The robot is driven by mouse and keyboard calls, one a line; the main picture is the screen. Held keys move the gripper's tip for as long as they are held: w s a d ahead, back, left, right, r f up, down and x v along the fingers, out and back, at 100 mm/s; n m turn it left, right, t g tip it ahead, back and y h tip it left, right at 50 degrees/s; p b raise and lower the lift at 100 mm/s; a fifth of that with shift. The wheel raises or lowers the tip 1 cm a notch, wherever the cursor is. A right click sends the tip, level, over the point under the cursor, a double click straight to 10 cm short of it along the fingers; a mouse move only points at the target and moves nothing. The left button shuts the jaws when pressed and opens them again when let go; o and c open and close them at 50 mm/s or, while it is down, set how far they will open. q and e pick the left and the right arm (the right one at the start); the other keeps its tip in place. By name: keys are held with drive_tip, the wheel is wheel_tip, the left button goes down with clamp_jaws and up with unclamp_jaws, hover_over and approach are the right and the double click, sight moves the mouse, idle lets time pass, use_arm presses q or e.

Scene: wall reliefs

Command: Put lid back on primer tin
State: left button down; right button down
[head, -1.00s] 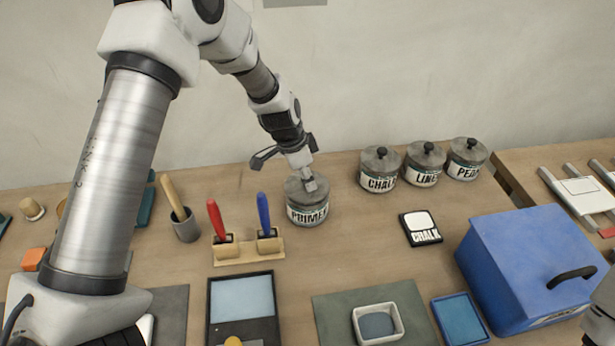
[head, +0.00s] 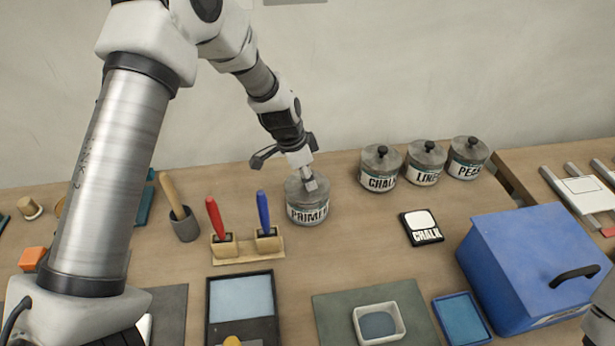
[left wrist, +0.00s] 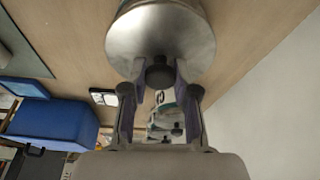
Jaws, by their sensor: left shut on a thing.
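The primer tin (head: 307,213) stands upright on the bench, left of the other tins, with its PRIMER label facing me. Its grey metal lid (head: 294,186) sits on top of the tin; the lid (left wrist: 160,35) fills the upper middle of the left wrist view. My left gripper (head: 309,184) reaches down from above and is shut on the lid's dark knob (left wrist: 160,74), one finger on each side. The fingers partly cover the lid in the head view. Whether the lid is fully seated I cannot tell. My right gripper is not in view.
The chalk tin (head: 379,180), another lidded tin (head: 425,175) and a third (head: 467,171) stand right of the primer tin. A holder (head: 248,247) with red- and blue-handled tools is close at left. A blue box (head: 520,255) stands at right. Bench between is mostly clear.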

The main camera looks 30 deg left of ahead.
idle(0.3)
use_arm(q)
drive_tip(key=shift+c, duration=1.6)
unclamp_jaws()
drive_tip(key=shift+r, duration=0.1)
drive_tip(key=shift+r+p, duration=2.4)
drive_tip(key=shift+r, duration=1.05)
clamp_jaws()
drive_tip(key=shift+f, duration=0.25)
drive_tip(key=shift+f+b, duration=2.2)
drive_tip(key=shift+f, duration=0.05)
